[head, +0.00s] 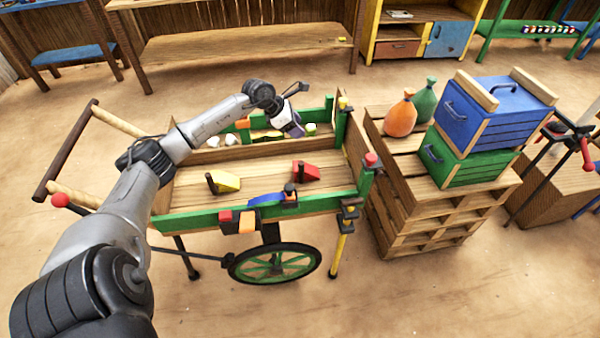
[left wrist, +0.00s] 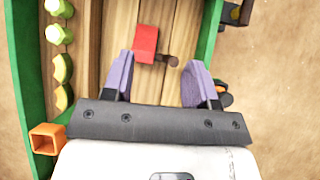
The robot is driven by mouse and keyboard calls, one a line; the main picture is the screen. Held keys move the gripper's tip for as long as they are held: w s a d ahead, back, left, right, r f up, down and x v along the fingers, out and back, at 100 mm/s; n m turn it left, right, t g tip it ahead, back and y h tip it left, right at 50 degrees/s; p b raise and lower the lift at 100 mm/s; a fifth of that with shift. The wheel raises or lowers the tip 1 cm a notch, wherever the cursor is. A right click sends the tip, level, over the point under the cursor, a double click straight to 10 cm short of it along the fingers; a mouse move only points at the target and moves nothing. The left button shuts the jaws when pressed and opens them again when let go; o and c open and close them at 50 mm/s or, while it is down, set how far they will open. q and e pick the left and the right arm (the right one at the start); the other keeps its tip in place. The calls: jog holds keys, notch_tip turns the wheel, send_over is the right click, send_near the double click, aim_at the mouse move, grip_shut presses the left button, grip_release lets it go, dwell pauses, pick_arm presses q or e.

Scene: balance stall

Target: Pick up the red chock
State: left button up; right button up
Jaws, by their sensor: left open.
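The red chock (head: 306,171) is a small wedge with a dark peg-like handle. It lies on the wooden bed of the cart (head: 190,222), right of the yellow chock (head: 224,181). My left gripper (head: 294,131) is over the far part of the cart, beyond the red chock in the head view. In the left wrist view its purple fingers (left wrist: 160,82) are spread apart with nothing between them. The red chock (left wrist: 146,43) shows there beyond the fingertips, nearer the left finger, with its handle pointing right. My right gripper is not in view.
Green rails border the cart bed. A narrow side compartment holds several pale green pieces (left wrist: 59,34) and an orange square tube (left wrist: 47,138). A blue arched piece (head: 267,199) is at the near rail. Right of the cart, a pallet stack (head: 408,222) bears sacks and crates.

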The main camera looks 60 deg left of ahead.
aim_at(299, 162)
pick_arm(q)
jog(key=d+f+g+b, duration=0.1)
jog(key=f, duration=0.3)
jog(key=d+f+m+g+b, duration=0.1)
jog(key=f+b, duration=0.1)
jog(key=f, duration=0.3)
jog(key=d+f+m+g+b, duration=0.1)
jog(key=f+b, duration=0.1)
jog(key=f, duration=0.2)
jog(key=shift+s+f, duration=0.2)
jog(key=shift+s, duration=0.2)
jog(key=shift+b+x, duration=0.35)
jog(key=shift+x, duration=0.55)
jog(key=shift+d, duration=0.1)
grip_shut()
jog(key=shift+r, duration=0.1)
dwell(0.3)
